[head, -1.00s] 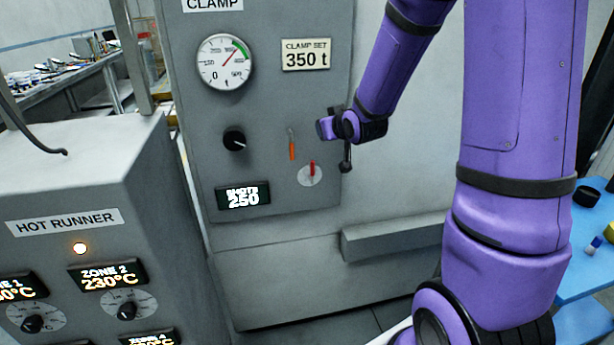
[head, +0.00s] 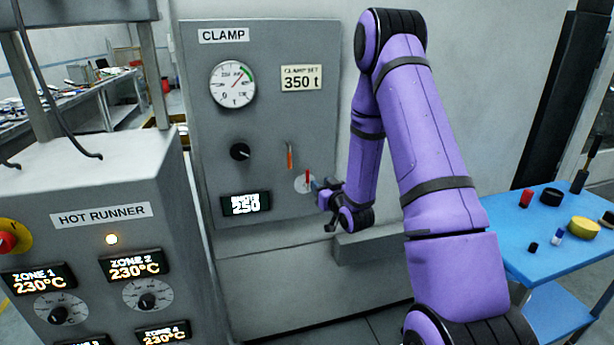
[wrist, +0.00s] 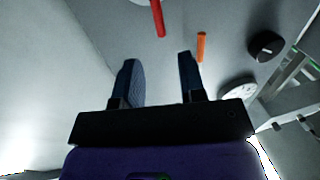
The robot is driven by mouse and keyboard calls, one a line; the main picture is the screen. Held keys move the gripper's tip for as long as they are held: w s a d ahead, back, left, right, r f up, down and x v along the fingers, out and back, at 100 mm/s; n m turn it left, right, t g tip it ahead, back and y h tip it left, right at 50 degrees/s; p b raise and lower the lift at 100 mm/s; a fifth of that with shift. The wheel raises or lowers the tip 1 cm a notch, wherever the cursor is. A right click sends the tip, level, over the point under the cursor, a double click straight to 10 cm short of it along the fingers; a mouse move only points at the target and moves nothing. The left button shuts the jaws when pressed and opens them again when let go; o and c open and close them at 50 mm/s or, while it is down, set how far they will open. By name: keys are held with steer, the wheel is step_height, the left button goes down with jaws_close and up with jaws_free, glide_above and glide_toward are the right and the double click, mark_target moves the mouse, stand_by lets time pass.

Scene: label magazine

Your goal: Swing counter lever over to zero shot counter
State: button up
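On the grey clamp panel, a red lever (head: 307,178) stands about upright on a pale round plate (head: 302,187). An orange lever (head: 290,155) stands above it to the left. I cannot tell from labels which one is the counter lever. The shot counter display (head: 246,204) reads 250. My gripper (head: 322,192) is just right of the red lever, with no contact visible. In the wrist view, my gripper (wrist: 160,70) is open and empty; the red lever (wrist: 158,18) lies beyond the fingertips, and the orange lever (wrist: 201,46) shows beyond the right finger.
A black knob (head: 240,152) and a pressure gauge (head: 233,84) sit on the panel's left. The hot runner cabinet (head: 95,185) stands at front left. A grey ledge (head: 372,246) juts out below my gripper. A blue table (head: 505,222) with small items is at right.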

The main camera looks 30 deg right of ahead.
mark_target(308, 173)
steer(key=w, duration=0.9)
steer(key=shift+w+d, duration=0.2)
steer(key=shift+d, duration=0.2)
jaws_close()
